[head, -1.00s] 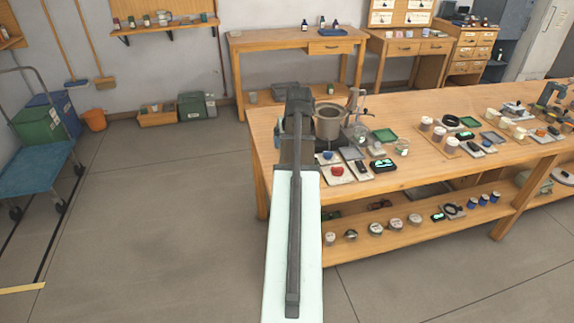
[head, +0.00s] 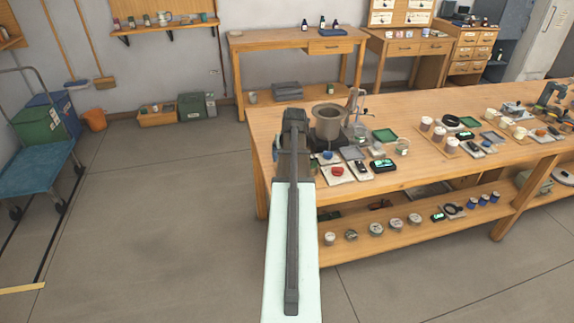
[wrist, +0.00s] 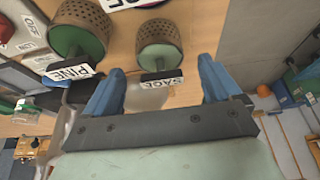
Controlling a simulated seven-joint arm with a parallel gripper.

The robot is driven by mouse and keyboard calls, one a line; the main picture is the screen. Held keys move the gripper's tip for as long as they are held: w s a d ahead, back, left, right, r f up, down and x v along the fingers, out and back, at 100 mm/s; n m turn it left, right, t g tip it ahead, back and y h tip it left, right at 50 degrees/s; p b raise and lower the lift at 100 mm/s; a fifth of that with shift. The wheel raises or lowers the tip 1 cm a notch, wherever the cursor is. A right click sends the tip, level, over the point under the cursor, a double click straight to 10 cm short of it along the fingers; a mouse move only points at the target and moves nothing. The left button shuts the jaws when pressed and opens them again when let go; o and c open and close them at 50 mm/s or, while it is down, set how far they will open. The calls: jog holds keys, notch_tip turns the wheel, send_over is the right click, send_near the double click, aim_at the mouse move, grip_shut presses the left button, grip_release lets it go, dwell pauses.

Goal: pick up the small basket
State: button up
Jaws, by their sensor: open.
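Two small round perforated baskets with green in them show in the wrist view. One basket (wrist: 80,27) is by a card reading PINE (wrist: 69,73), and the other basket (wrist: 163,43) is by a card reading SAGE (wrist: 160,76). The frames do not tell which one the task means. My gripper (wrist: 163,68) is open, with its blue fingers spread wide. The SAGE basket lies ahead of the gap between the fingers, apart from them. In the head view my arm hides the gripper, and I cannot make out the baskets there.
A wooden workbench (head: 450,163) holds a large metal pot (head: 328,120), a green tray (head: 385,135), jars and small devices. A lower shelf carries several tins. A translucent object (wrist: 148,97) shows between the fingers.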

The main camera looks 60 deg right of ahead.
jog(key=shift+x, duration=2.15)
jog(key=shift+a, duration=0.1)
jog(key=shift+c, duration=0.4)
jog(key=c, duration=1.1)
